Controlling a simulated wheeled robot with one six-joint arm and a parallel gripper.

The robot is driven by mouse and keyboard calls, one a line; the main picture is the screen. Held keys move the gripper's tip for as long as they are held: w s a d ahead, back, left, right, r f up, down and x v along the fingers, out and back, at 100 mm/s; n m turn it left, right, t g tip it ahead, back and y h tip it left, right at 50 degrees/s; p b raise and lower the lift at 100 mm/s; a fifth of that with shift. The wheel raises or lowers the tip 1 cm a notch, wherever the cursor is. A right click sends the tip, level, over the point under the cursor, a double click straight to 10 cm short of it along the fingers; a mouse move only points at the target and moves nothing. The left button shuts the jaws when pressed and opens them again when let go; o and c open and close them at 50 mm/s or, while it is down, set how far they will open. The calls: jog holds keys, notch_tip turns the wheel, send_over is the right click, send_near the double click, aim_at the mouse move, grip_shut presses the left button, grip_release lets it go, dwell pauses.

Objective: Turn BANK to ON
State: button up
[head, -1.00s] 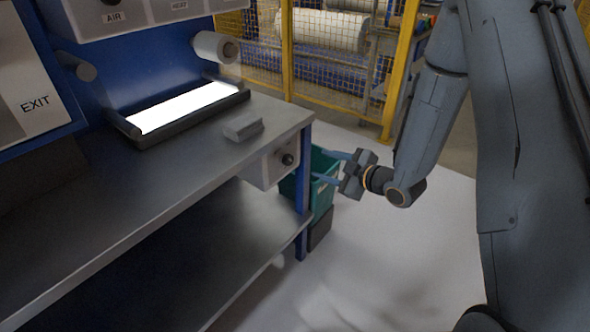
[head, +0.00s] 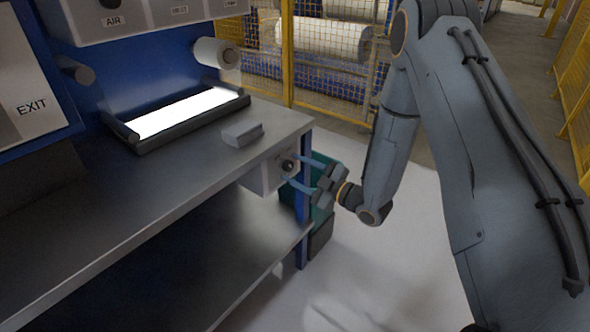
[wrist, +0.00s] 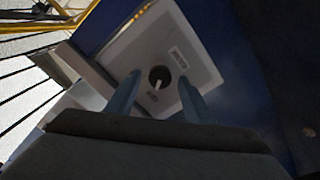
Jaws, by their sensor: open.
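The switch box (head: 266,176) is a light grey box mounted under the tabletop at its right end. A dark round knob (head: 288,166) sits on its face. My gripper (head: 297,170) is open and empty. Its two blue-grey fingers point at the box face, one on each side of the knob in the picture. I cannot tell whether the fingertips touch anything.
The metal workbench (head: 190,170) with its lower shelf (head: 215,270) lies to the left. A teal bin (head: 322,200) stands behind my gripper by the blue bench leg (head: 303,240). A yellow mesh fence (head: 330,60) is behind. The pale floor is clear.

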jog(key=shift+w+a, duration=0.1)
jog(key=shift+a, duration=0.05)
jog(key=c, duration=1)
jog(key=shift+c, duration=0.2)
jog(key=shift+m, duration=0.4)
jog(key=m+p, duration=0.1)
jog(key=m, duration=0.4)
jog(key=m+p, duration=0.1)
jog(key=m, duration=0.5)
